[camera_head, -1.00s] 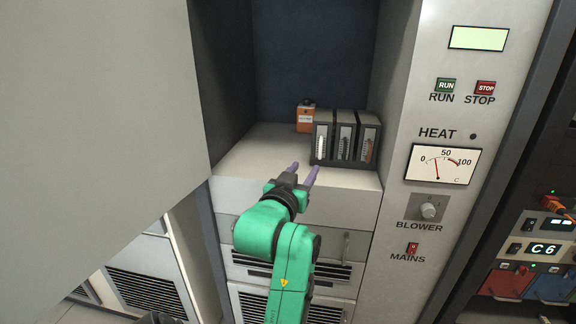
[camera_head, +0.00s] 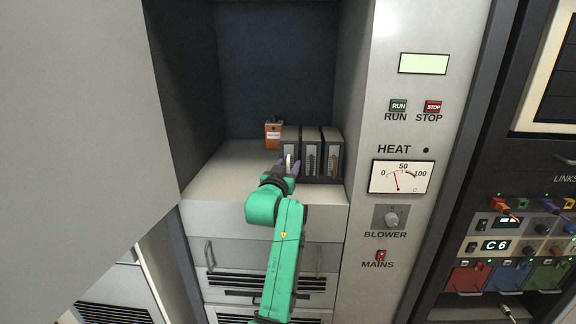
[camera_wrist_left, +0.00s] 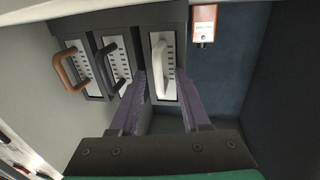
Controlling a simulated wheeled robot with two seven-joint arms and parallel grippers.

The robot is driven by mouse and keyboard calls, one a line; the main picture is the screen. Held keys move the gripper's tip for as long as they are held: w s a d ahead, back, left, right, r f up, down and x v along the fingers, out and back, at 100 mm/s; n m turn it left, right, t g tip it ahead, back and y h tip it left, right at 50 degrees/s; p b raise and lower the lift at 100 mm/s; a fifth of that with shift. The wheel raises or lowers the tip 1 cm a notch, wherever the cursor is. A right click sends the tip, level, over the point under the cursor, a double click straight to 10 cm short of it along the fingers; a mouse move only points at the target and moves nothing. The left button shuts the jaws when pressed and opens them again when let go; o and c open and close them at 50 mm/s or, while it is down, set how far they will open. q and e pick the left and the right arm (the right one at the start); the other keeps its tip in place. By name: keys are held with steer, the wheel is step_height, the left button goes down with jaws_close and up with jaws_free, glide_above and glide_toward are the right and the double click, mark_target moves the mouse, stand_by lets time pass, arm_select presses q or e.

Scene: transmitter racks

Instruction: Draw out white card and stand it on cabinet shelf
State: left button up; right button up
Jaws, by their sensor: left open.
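The white card (camera_head: 289,161), with its white handle (camera_wrist_left: 157,56), sits in the leftmost slot of a dark card rack in the head view. In the left wrist view it is the rightmost of three cards. My left gripper (camera_head: 281,168) is open in front of it, and partly covers it in the head view. In the wrist view its two purple fingers (camera_wrist_left: 160,80) lie either side of the white handle, not closed on it. The pale cabinet shelf (camera_head: 222,184) under the rack has bare surface left of it. My right gripper is not in view.
The black-handled card (camera_wrist_left: 117,64) and brown-handled card (camera_wrist_left: 72,69) sit beside the white one. An orange box (camera_head: 273,134) stands behind the rack's left end. The cabinet's side walls bound the shelf; a control panel (camera_head: 401,155) is to the right.

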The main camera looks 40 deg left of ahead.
arm_select(q)
jaws_close()
stand_by(1.3)
